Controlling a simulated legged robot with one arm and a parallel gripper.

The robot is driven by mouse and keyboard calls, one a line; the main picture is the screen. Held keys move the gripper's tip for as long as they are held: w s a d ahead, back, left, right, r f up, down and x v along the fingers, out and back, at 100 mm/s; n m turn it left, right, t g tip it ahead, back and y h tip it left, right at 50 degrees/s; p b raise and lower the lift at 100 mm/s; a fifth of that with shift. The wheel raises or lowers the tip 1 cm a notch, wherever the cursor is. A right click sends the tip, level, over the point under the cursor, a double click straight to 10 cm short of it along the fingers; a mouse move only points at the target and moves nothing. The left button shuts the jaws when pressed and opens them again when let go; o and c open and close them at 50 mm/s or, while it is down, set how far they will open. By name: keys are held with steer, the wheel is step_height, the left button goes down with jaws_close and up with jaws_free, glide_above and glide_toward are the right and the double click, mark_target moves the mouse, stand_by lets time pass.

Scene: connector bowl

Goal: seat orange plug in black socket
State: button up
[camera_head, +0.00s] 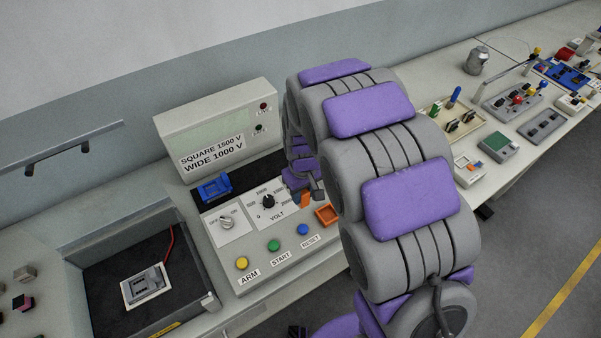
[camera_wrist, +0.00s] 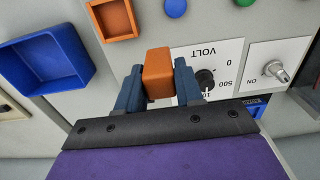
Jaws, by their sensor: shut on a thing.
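The orange plug (camera_wrist: 158,75) is a small block between the two blue-grey fingers of my gripper (camera_wrist: 158,84) in the wrist view. The fingers press on its two sides. In the head view the plug (camera_head: 305,199) shows as a small orange patch under my gripper (camera_head: 306,190), over the control panel beside the VOLT dial. Whether it touches the panel cannot be told. I cannot make out a black socket in either view; my arm covers part of the panel's right side.
An orange open frame (camera_head: 327,214) lies right of the plug in the head view. The VOLT dial (camera_head: 268,201), OFF/ON switch (camera_head: 227,222) and blue connector (camera_head: 214,189) are left. A blue tray (camera_wrist: 40,66) shows in the wrist view. A display box (camera_head: 218,128) stands behind.

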steer(key=w, duration=0.3)
steer(key=w+b, duration=0.1)
steer(key=w, duration=0.2)
steer(key=w+a+f, duration=0.1)
steer(key=w, duration=0.3)
steer(key=shift+a, duration=0.1)
steer(key=shift+w+d, duration=0.25)
steer(key=shift+d, duration=0.1)
steer(key=shift+d+f+b, duration=0.15)
steer(key=shift+f+b, duration=0.2)
steer(key=shift+f, duration=0.3)
steer(key=shift+d+f+b, duration=0.15)
steer(key=shift+f+b, duration=0.15)
steer(key=shift+f, duration=0.3)
steer(key=shift+a+f, duration=0.15)
steer(key=shift+f, duration=0.35)
steer(key=shift+c, duration=0.5)
steer(key=shift+a, duration=0.15)
steer(key=o, duration=0.9)
steer(key=shift+a, duration=0.2)
steer(key=shift+c, duration=0.2)
steer(key=shift+o, duration=1.3)
steer(key=shift+d, duration=0.3)
